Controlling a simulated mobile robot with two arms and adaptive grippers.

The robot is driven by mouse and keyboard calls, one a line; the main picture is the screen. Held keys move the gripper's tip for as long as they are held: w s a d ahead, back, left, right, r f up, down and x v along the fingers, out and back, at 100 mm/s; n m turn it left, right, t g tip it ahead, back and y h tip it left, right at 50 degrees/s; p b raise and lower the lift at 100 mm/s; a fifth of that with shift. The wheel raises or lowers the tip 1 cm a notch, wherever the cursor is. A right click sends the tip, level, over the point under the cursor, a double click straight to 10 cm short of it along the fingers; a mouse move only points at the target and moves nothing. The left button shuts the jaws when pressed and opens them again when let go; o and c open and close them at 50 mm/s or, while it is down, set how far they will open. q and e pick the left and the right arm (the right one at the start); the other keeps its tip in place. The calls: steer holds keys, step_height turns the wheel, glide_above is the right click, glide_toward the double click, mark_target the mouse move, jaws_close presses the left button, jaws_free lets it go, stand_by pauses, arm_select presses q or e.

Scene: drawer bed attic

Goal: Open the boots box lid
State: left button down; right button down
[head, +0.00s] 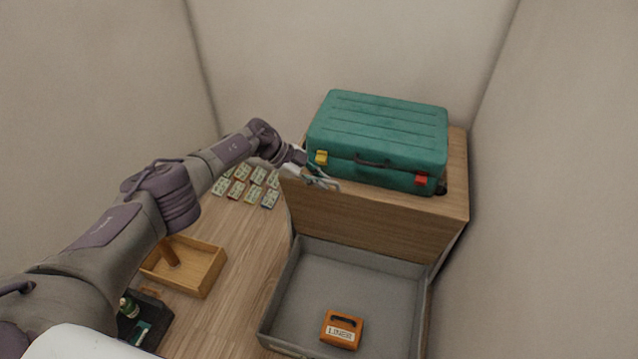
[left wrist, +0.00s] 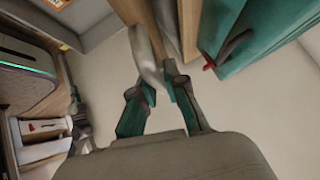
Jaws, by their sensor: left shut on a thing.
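The closed teal case (head: 385,125), which I take for the boots box, lies flat on a wooden drawer unit. Its lid is down. It has a yellow latch (head: 321,157) at front left, a red latch (head: 421,180) at front right and a dark handle between them. My left gripper (head: 324,180) is at the unit's top edge, in front of the yellow latch. In the left wrist view my left gripper (left wrist: 161,84) is shut on a slim grey thing (left wrist: 144,48); what it is, I cannot tell. The teal case (left wrist: 265,30) shows at upper right there. A small dark shape at left may be my right gripper (left wrist: 77,118).
A grey drawer (head: 375,270) stands open below, holding an orange box (head: 341,329) marked "LINER". A wooden tray (head: 205,275) and several small cards (head: 254,184) lie on the floor at left. Walls close in behind and at right.

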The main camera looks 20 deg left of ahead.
arm_select(q)
steer(key=shift+w+r, duration=0.15)
steer(key=shift+w, duration=0.35)
steer(key=c, duration=1.2)
jaws_free()
steer(key=shift+a+r, duration=0.2)
steer(key=shift+a, duration=0.05)
steer(key=v, duration=1.1)
steer(key=shift+s+r, duration=0.15)
steer(key=shift+a, duration=0.15)
